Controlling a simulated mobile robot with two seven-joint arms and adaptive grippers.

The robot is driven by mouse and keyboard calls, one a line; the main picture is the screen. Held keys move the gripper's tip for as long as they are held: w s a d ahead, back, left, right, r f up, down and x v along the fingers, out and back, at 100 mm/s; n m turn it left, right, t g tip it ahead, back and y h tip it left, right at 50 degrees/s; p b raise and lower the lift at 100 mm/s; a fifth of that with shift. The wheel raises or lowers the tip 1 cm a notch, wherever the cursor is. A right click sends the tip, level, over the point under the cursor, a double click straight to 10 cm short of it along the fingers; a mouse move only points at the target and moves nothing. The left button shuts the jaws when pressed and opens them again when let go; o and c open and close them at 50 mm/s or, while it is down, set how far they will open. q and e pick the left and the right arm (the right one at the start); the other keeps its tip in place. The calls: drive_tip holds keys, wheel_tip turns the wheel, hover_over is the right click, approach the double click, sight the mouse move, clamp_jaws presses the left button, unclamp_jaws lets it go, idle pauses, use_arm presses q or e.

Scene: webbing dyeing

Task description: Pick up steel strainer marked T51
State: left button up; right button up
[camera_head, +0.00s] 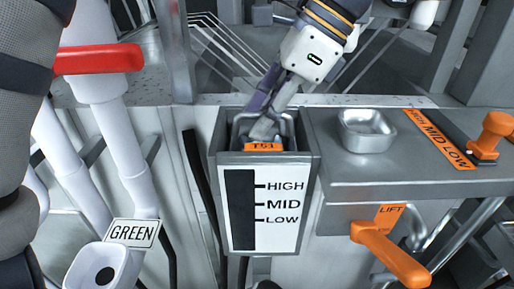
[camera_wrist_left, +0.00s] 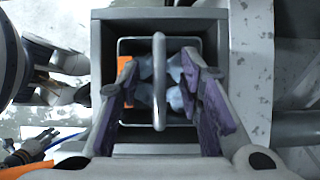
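The steel strainer (camera_head: 263,147), with an orange T51 tag, sits inside the top of a grey box (camera_head: 222,160) whose front has a HIGH/MID/LOW scale. In the left wrist view its grey bar handle (camera_wrist_left: 159,82) runs across the opening, with pale blue-grey pieces below it. My left gripper (camera_head: 263,128) reaches down from the top into the box mouth. In the left wrist view its purple-padded fingers (camera_wrist_left: 159,75) stand apart on either side of the handle, with visible gaps. The strainer's lower part is hidden in the box. My right gripper is not seen.
A small empty metal dish (camera_head: 368,130) sits on the grey counter to the right. An orange slider (camera_head: 491,135) and an orange LIFT lever (camera_head: 390,255) are farther right. A red handle (camera_head: 98,60) and a GREEN-labelled white pipe (camera_head: 132,233) stand left.

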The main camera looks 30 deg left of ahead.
use_arm(q)
clamp_jaws()
